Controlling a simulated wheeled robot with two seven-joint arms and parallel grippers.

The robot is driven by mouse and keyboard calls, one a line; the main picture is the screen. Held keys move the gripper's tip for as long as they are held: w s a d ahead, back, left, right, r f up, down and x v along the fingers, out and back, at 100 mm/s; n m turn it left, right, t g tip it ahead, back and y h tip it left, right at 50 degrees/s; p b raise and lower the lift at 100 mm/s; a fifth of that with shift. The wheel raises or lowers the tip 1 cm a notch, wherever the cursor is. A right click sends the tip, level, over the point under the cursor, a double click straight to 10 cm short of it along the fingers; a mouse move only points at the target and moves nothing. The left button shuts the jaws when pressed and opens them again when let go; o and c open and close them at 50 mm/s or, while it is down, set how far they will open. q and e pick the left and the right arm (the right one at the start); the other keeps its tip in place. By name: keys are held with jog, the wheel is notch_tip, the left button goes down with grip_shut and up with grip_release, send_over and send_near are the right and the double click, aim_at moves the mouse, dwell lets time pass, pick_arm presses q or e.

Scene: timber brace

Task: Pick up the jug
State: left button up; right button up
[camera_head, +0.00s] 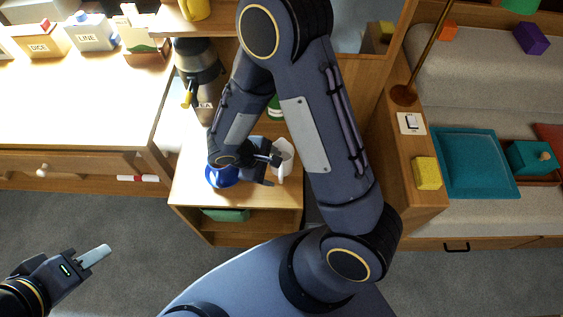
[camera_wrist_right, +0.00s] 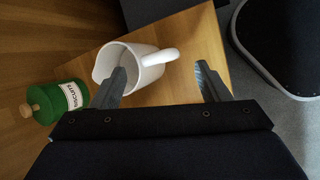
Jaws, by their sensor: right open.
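The white jug (camera_head: 286,152) stands on the small wooden stand, partly hidden behind my right gripper in the head view. In the right wrist view the jug (camera_wrist_right: 140,75) is upright and open-topped, with its handle pointing right. My right gripper (camera_head: 274,163) is open beside the jug. In the wrist view its fingers (camera_wrist_right: 164,82) spread to either side of the handle; the left finger overlaps the jug body. I cannot tell whether it touches. My left gripper (camera_head: 98,256) is low at the left over the floor, away from the jug; its jaw opening is unclear.
A green biscuit canister (camera_wrist_right: 58,101) stands left of the jug. A blue object (camera_head: 221,176) sits under my right wrist on the stand (camera_head: 190,190).

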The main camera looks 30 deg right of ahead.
jog(key=x, duration=0.5)
jog(key=shift+w+a, duration=0.1)
jog(key=c, duration=1.3)
jog(key=shift+r, duration=0.15)
